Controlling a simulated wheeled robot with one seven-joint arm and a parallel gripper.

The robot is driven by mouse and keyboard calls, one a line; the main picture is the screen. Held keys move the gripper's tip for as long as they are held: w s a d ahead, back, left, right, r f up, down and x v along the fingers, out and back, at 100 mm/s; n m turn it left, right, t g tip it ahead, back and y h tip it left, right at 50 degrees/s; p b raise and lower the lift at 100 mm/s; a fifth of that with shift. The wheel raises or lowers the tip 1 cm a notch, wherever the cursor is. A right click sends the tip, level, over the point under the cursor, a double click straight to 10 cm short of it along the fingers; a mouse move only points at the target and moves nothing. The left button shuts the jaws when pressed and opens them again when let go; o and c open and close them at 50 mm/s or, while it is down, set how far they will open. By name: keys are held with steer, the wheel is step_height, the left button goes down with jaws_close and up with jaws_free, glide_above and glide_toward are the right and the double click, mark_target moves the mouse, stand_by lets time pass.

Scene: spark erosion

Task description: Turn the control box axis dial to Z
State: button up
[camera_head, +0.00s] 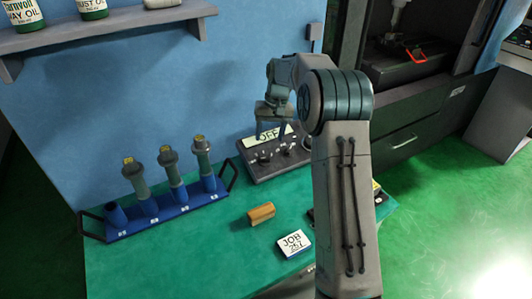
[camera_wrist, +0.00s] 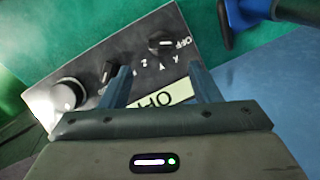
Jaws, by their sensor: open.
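The grey control box (camera_head: 262,172) stands on the green bench against the blue wall. In the wrist view the control box (camera_wrist: 40,98) shows upside down. Its axis dial (camera_wrist: 158,42) is a black knob; its white mark seems to point towards OFF, with X, Y and Z lettered in an arc beside it. My gripper (camera_head: 271,135) is above the back of the box, fingers apart and empty. In the wrist view my gripper (camera_wrist: 160,68) frames the lettering, with the dial beyond the fingertips; contact is not visible.
A second black knob (camera_wrist: 107,72) and a larger silver-topped knob (camera_wrist: 66,96) share the panel. A blue rack (camera_head: 150,215) with several tool holders stands left of the box. A wooden block (camera_head: 261,213) and a JOB card (camera_head: 293,243) lie in front.

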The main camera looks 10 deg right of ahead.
mark_target(264, 160)
steer(key=f, duration=0.3)
steer(key=a+f+p, duration=0.1)
steer(key=f, duration=0.4)
steer(key=shift+a+f, duration=0.15)
steer(key=shift+f, duration=0.2)
steer(key=c, duration=1)
